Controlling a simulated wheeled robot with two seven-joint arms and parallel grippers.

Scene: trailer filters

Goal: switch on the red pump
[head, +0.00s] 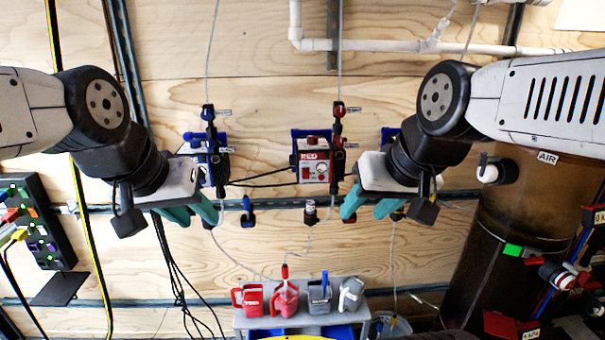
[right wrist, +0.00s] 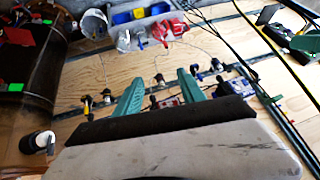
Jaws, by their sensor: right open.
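The red pump (head: 315,172), a box with a "RED" label, is fixed on the wooden wall near the middle of the head view. A red part shows on its top and small round parts on its front. My right gripper (head: 366,212) is open and empty, to the right of the pump and lower in the picture, apart from it. Its teal fingers also show in the right wrist view (right wrist: 160,78).
Red-and-black fittings (head: 338,140) stand beside the red pump. Black cables (head: 262,180) run to its left side. Below, a grey shelf (head: 240,322) holds several jugs. A dark tank (head: 525,210) stands at right.

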